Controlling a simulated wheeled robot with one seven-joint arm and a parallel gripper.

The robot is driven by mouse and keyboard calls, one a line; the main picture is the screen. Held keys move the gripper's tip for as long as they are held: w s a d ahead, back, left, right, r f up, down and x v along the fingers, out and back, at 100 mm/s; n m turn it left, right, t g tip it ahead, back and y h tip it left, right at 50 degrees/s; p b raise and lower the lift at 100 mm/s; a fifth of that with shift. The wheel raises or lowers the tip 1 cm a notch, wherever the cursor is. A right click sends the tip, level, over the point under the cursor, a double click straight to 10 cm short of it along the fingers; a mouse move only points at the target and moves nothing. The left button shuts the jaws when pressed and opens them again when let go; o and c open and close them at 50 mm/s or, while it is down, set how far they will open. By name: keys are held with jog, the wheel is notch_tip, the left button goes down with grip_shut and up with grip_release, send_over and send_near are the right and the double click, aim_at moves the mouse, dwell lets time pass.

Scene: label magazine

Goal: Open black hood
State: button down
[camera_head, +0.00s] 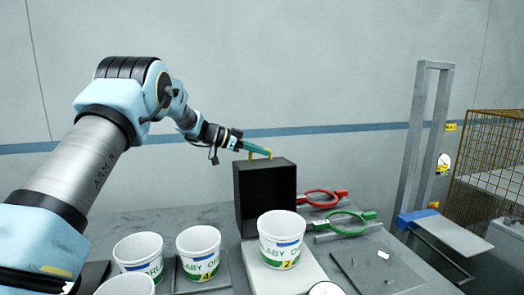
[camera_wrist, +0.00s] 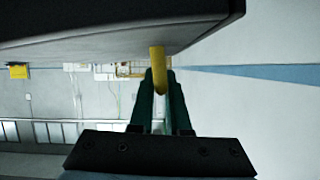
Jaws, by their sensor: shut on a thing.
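My gripper (camera_head: 266,153) comes from the left at the hood's top. Its green fingers are shut on the yellow handle; in the wrist view the gripper (camera_wrist: 160,88) has the handle between its fingertips.
White labelled cups (camera_head: 282,240) stand in front of and left of the hood. Red-handled (camera_head: 322,197) and green-handled (camera_head: 345,222) tools lie to its right. A grey metal frame (camera_head: 415,140) and a yellow wire cage (camera_head: 490,150) stand farther right. The space above the hood is clear.

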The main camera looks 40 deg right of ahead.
jog(key=shift+w, duration=0.1)
dwell(0.3)
jog(key=c, duration=0.9)
grip_release()
jog(key=b+v, duration=0.4)
jog(key=v, duration=0.5)
jog(key=shift+w+a, duration=0.2)
jog(key=shift+a, duration=0.15)
jog(key=shift+w+a+r, duration=0.1)
jog(key=shift+a+r, duration=0.2)
jog(key=shift+a, duration=0.05)
jog(key=shift+a, duration=0.1)
